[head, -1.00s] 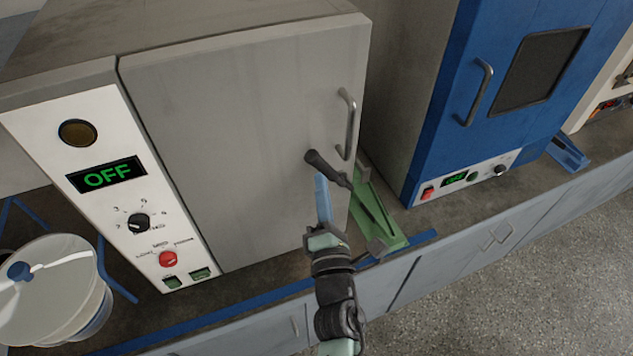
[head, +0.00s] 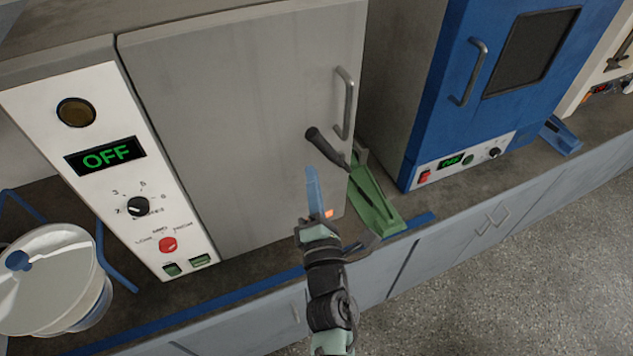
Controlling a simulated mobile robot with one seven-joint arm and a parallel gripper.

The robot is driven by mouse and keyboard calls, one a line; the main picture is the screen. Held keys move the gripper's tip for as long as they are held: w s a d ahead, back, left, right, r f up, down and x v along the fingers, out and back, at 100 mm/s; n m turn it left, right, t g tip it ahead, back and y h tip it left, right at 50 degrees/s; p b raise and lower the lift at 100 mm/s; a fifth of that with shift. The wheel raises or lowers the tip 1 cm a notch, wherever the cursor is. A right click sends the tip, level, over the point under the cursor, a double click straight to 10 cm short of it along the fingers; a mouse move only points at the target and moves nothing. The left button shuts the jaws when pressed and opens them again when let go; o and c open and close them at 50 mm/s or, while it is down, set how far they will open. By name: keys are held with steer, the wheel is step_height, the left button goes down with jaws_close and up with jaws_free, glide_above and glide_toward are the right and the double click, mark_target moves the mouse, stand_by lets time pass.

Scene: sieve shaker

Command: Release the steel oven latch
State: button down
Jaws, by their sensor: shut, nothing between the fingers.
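The steel oven (head: 240,110) is the grey box with a white control panel (head: 110,185) at its left; its display reads OFF. Its door looks closed. The latch (head: 327,148) is a dark-handled lever at the door's right edge, slanting down to the right. A vertical bar handle (head: 347,105) is just above it. My gripper (head: 313,190) is shut and empty, its blue fingers pointing up in front of the lower door, below and left of the latch and apart from it in the picture.
A green bracket (head: 375,200) stands on the bench right of the steel oven. A blue oven (head: 450,90) is farther right. A white bucket (head: 50,280) stands at the lower left. The floor (head: 520,280) at the lower right is clear.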

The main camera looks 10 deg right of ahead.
steer(key=s+f+b, duration=0.1)
steer(key=s, duration=0.9)
steer(key=shift+s+a+f+b, duration=0.2)
steer(key=shift+s+f+b, duration=0.1)
steer(key=shift+b, duration=0.05)
steer(key=shift+a, duration=0.1)
